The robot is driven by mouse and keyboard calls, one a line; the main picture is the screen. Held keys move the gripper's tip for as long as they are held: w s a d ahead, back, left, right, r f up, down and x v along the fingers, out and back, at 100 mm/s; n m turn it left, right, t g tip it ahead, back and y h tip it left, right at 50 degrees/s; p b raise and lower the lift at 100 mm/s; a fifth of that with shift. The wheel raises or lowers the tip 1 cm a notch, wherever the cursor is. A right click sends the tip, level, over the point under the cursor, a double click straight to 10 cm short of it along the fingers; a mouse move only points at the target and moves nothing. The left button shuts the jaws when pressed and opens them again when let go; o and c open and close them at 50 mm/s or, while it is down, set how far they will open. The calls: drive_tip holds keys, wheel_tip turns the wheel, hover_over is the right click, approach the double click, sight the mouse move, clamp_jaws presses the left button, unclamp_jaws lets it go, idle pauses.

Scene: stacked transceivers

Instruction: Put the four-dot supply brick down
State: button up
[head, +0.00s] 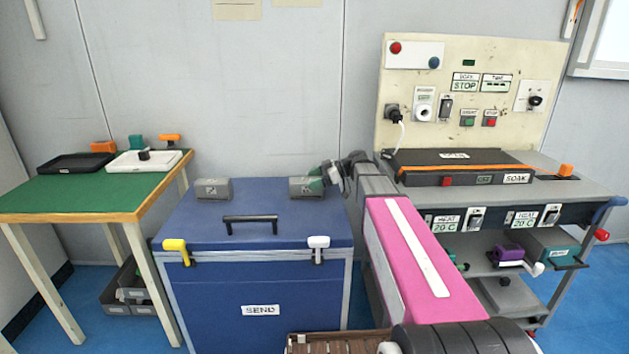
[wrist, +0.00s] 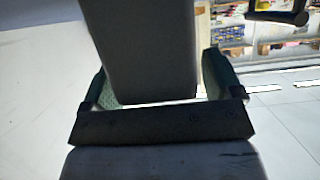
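A grey brick (head: 303,187) is at the right of the blue chest's lid (head: 262,208). My gripper (head: 322,180) reaches it from the right. In the wrist view, the grey brick (wrist: 150,50) fills the space between my two green-padded fingers, whose tips meet its sides. Pale gaps show nearer the finger bases. I cannot tell whether the brick rests on the lid or is just above it. A second grey brick (head: 212,188) sits at the left of the lid, apart from my gripper. Dots on either brick are too small to read.
The chest has a black handle (head: 250,219), a yellow latch (head: 177,251) and a white latch (head: 318,248). A green-topped table (head: 75,199) with black and white trays stands left. A grey bench (head: 575,190) with a control panel (head: 460,90) stands right. The lid's middle is clear.

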drive_tip(key=shift+r, duration=0.2)
drive_tip(key=v, duration=1.2)
idle(2.8)
